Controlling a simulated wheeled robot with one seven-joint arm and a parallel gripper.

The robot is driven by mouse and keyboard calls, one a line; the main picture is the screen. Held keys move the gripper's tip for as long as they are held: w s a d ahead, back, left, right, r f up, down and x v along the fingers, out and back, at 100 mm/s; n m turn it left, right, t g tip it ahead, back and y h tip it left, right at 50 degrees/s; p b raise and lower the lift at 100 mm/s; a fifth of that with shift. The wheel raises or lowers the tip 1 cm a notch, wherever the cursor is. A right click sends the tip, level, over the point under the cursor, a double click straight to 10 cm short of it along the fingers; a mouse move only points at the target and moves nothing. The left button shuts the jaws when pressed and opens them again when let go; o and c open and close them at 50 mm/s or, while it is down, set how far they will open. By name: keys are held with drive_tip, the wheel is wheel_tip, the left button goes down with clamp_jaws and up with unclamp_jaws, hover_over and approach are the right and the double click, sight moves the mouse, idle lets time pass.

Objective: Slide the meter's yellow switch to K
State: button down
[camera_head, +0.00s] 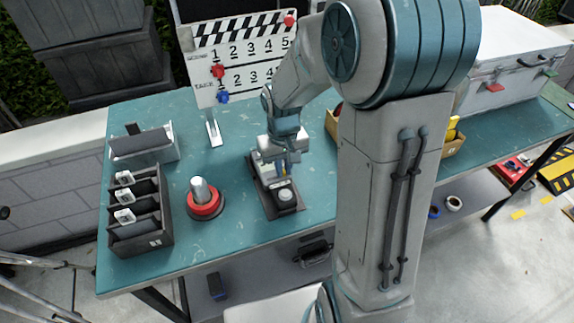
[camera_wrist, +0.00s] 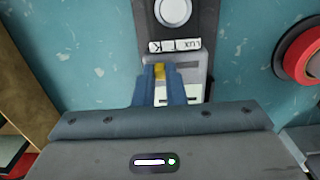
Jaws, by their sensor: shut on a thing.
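The dark meter (camera_head: 268,202) lies on the teal table, with a round pale sensor at its near end. In the wrist view its grey body (camera_wrist: 180,62) carries a white label strip (camera_wrist: 174,46) with lux and letter marks, too small to read surely. The yellow switch (camera_wrist: 160,70) sits near the left end of its slot in that view, below the strip's left part. My gripper (camera_wrist: 161,78) is shut on the switch, a blue finger on each side. In the head view my gripper (camera_head: 284,172) points down onto the meter, and the switch is mostly hidden.
A red button (camera_head: 204,208) stands left of the meter. A dark rack (camera_head: 140,232) and a grey holder (camera_head: 142,150) are farther left. A clapperboard (camera_head: 240,62) stands behind. Yellow bins and a white case (camera_head: 512,60) are at right.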

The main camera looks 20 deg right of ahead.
drive_tip(key=shift+d, duration=0.15)
drive_tip(key=c, duration=1.5)
unclamp_jaws()
drive_tip(key=shift+d, duration=0.1)
drive_tip(key=shift+r, duration=0.1)
wheel_tip(320, 180, up, 14)
drive_tip(key=shift+f, duration=0.15)
drive_tip(key=s+t, duration=0.1)
drive_tip(key=s, duration=0.3)
drive_tip(key=s+f+t, duration=0.1)
drive_tip(key=s, duration=0.4)
drive_tip(key=s+d+m+t, duration=0.1)
drive_tip(key=s, duration=0.4)
drive_tip(key=shift+s+f, duration=0.2)
drive_tip(key=shift+f, duration=0.05)
